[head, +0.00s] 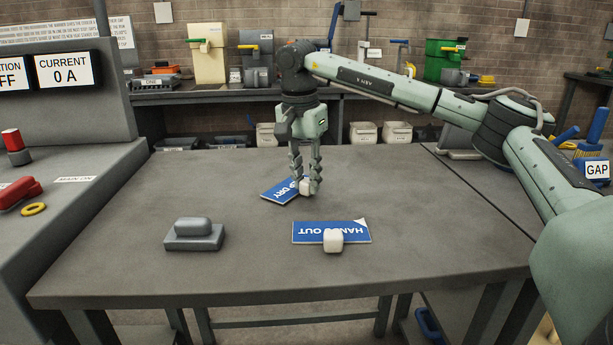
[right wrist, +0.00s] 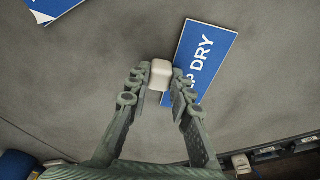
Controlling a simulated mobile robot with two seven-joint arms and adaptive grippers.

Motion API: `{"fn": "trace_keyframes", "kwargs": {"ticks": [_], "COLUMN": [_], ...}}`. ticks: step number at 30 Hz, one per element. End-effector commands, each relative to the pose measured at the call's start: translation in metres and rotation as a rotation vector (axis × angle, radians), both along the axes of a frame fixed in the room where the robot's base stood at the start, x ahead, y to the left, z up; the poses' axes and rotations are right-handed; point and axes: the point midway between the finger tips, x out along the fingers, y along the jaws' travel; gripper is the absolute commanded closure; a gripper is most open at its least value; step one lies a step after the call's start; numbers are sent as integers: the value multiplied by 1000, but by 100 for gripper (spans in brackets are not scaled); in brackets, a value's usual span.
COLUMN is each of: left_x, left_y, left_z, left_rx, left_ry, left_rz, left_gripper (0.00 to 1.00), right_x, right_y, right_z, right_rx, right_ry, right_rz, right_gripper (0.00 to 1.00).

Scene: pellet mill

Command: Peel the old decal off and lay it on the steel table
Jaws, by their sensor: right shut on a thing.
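A blue decal plate reading "DRY" (head: 280,190) lies at or just above the middle of the steel table (head: 400,200), partly hidden by my fingers; it also shows in the right wrist view (right wrist: 205,60). A white block (right wrist: 160,74) sits at its edge. My right gripper (head: 306,182) points down and is shut on this white block. A second blue plate reading "HANDS OUT" (head: 315,230) lies nearer the front, with one pale corner and a white block (head: 333,240) at its front edge. My left gripper is not in view.
A grey block with a rounded handle (head: 194,233) stands at the left of the table. A console with a red button (head: 12,140) and red lever (head: 18,195) is at far left. Bins (head: 363,132) stand behind. The table's right side is clear.

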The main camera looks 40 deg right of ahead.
Motion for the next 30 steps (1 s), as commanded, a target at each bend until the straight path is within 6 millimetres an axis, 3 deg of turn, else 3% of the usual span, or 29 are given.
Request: {"fn": "trace_keyframes", "kwargs": {"ticks": [15, 16, 21, 27, 30], "left_x": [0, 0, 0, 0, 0], "left_y": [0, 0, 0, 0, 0], "left_z": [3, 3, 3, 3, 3], "left_rx": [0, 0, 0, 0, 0], "left_ry": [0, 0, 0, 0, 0], "left_rz": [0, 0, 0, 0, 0], "left_gripper": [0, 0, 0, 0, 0], "right_x": [0, 0, 0, 0, 0], "right_y": [0, 0, 0, 0, 0], "right_z": [-3, -3, -3, -3, -3], "right_rx": [0, 0, 0, 0, 0], "right_ry": [0, 0, 0, 0, 1], "right_rz": [0, 0, 0, 0, 0], "right_gripper": [100, 75, 55, 55, 44]}}
